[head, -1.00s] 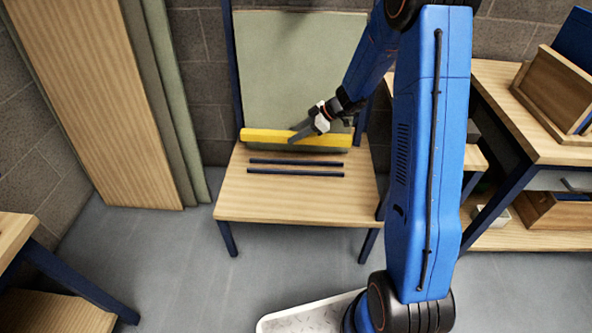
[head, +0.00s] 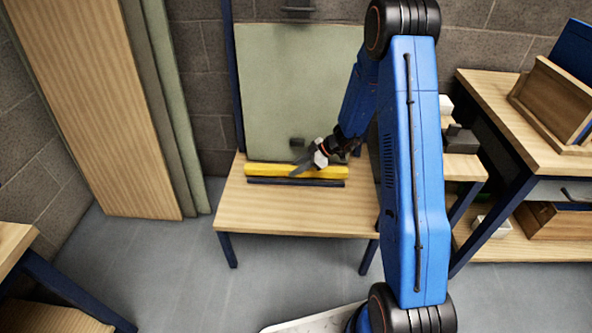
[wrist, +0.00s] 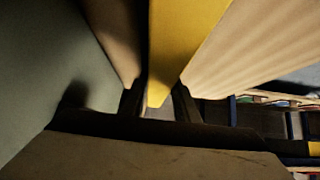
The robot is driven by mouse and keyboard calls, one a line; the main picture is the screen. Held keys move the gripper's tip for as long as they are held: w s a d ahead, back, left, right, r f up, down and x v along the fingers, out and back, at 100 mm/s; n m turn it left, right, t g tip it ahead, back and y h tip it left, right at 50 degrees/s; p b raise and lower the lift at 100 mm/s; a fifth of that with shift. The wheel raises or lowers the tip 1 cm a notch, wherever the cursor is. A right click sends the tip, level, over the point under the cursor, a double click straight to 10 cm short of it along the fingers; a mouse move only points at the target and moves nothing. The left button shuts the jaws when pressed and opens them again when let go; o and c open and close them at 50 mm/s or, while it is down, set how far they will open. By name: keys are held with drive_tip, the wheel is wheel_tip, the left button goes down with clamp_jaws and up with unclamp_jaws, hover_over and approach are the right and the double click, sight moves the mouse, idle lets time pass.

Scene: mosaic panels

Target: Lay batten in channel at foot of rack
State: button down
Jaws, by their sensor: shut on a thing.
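The yellow batten (head: 268,170) lies level along the foot of the rack, in front of the grey-green panel (head: 285,85). A dark front rail (head: 290,182) of the channel shows just below it. The rear rail is hidden behind the batten. The batten appears at or just over the channel; I cannot tell whether it touches the bottom. My gripper (head: 299,171) is shut on the batten right of its middle. In the wrist view the batten (wrist: 185,35) runs between the two dark fingers (wrist: 158,103).
The wooden bench top (head: 290,215) in front of the rail is clear. Tall boards (head: 100,110) lean against the wall at the left. A shelf unit with wooden bins (head: 555,100) stands at the right.

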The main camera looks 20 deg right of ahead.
drive_tip(key=shift+f, duration=0.2)
drive_tip(key=shift+f, duration=0.6)
drive_tip(key=c, duration=1.4)
unclamp_jaws()
drive_tip(key=shift+o, duration=0.2)
drive_tip(key=shift+r, duration=0.1)
